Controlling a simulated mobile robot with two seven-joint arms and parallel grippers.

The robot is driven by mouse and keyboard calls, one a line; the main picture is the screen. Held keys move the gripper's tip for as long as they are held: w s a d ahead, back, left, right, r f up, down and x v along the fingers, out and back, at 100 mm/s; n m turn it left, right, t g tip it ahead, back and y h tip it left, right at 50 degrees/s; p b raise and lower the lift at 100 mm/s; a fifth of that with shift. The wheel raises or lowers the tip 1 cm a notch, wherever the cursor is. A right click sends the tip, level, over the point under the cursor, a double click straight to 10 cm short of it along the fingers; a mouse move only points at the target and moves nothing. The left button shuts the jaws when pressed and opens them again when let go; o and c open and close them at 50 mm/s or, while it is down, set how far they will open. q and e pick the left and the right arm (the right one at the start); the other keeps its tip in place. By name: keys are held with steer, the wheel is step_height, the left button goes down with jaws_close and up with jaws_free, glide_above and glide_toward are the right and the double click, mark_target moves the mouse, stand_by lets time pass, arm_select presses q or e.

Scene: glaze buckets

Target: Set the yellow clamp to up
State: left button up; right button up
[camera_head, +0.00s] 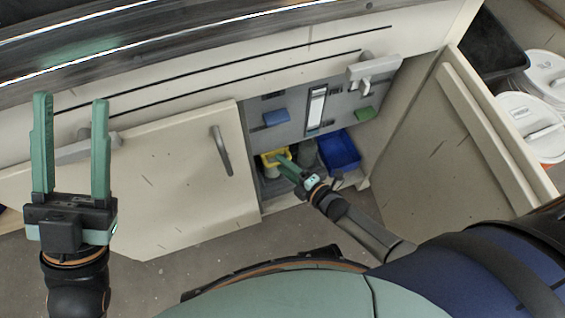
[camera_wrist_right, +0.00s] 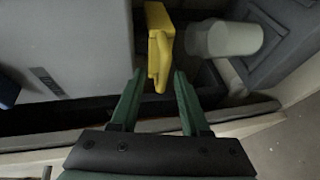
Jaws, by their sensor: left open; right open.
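The yellow clamp (camera_head: 272,157) is low inside the open cabinet in the head view. In the right wrist view the yellow clamp (camera_wrist_right: 160,45) shows as a block with a lever, just beyond the fingertips. My right gripper (camera_head: 286,164) reaches into the cabinet beside the clamp. In the right wrist view it (camera_wrist_right: 158,75) is open and empty, and the lever's lower end lies at or near the gap between its fingertips. I cannot tell whether they touch. My left gripper (camera_head: 72,100) is open and empty, raised in front of the closed door at the left.
A grey panel with a blue block (camera_head: 276,118) and a green block (camera_head: 365,114) is at the cabinet's back. A blue bin (camera_head: 340,150) stands right of the clamp. A pale cylinder (camera_wrist_right: 225,38) is close to the clamp. The cabinet's right door (camera_head: 440,150) stands open.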

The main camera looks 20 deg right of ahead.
arm_select(q)
steer(key=r+p, duration=0.1)
steer(key=r, duration=0.1)
steer(key=r+p, duration=0.1)
steer(key=p, duration=0.1)
steer(key=shift+s+a+r+m, duration=0.2)
steer(key=shift+r+m, duration=0.1)
steer(key=shift+r, duration=0.1)
arm_select(e)
steer(key=v, duration=1.1)
steer(key=shift+s+d, duration=0.2)
steer(key=shift+s, duration=0.1)
arm_select(q)
steer(key=shift+w, duration=0.1)
arm_select(e)
steer(key=shift+r, duration=0.1)
